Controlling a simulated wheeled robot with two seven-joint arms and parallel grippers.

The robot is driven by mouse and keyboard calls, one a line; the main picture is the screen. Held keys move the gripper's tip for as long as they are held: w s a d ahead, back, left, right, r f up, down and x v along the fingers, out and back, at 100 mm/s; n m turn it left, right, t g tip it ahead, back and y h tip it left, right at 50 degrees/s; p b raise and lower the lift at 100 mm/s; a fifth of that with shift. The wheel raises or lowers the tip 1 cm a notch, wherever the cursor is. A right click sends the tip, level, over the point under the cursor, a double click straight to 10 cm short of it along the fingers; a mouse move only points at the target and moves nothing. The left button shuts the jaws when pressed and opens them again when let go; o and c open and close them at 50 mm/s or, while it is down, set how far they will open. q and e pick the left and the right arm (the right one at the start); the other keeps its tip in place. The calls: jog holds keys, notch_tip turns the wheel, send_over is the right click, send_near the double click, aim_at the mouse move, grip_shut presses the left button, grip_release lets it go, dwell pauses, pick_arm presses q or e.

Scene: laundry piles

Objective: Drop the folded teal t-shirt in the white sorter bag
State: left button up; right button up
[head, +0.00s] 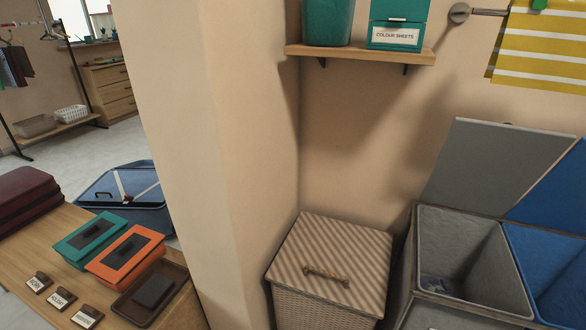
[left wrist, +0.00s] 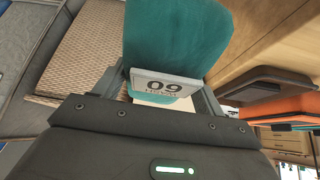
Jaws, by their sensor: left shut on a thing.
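Neither the shirt nor my grippers show in the head view. The laundry sorter (head: 472,310) stands at the right of the head view, with an open grey compartment (head: 465,250) and an open blue compartment (head: 560,270) beside it. I cannot make out a clearly white bag; the sorter's near part is cut off by the frame.
A lidded wicker hamper (head: 330,262) stands left of the sorter, beside a wall pillar (head: 205,130). A wooden table (head: 35,245) at left holds teal (head: 90,238) and orange (head: 126,254) boxes and a dark tray (head: 128,312). A shelf (head: 360,54) hangs above the hamper.

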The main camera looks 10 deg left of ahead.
pick_arm(q)
jog(key=w+d+r+m+g+h, duration=0.1)
jog(key=w+d+r+m, duration=0.2)
jog(key=w+d+r, duration=0.35)
jog(key=w+d+r+m+g+h, duration=0.1)
jog(key=w+d+r+m+h, duration=0.15)
jog(key=d+r, duration=0.6)
pick_arm(e)
notch_tip(320, 180, down, 13)
jog(key=s+g+p, duration=0.1)
jog(key=s+p, duration=0.2)
jog(key=p, duration=0.7)
pick_arm(q)
jog(key=a+r+p, duration=0.3)
jog(key=r+p, duration=0.1)
jog(key=r, duration=0.7)
jog(key=a+r+m+p, duration=0.1)
jog(key=a+r+p, duration=0.3)
jog(key=r, duration=0.8)
jog(key=shift+w+r, duration=0.25)
pick_arm(e)
jog(key=s+d+f, duration=0.2)
jog(key=s+f, duration=0.1)
jog(key=s, duration=0.4)
jog(key=s+d+f+g, duration=0.1)
jog(key=s+f, duration=0.3)
jog(key=s, duration=0.4)
jog(key=shift+s+d+n, duration=0.15)
jog(key=shift+d+n, duration=0.15)
jog(key=shift+d, duration=0.45)
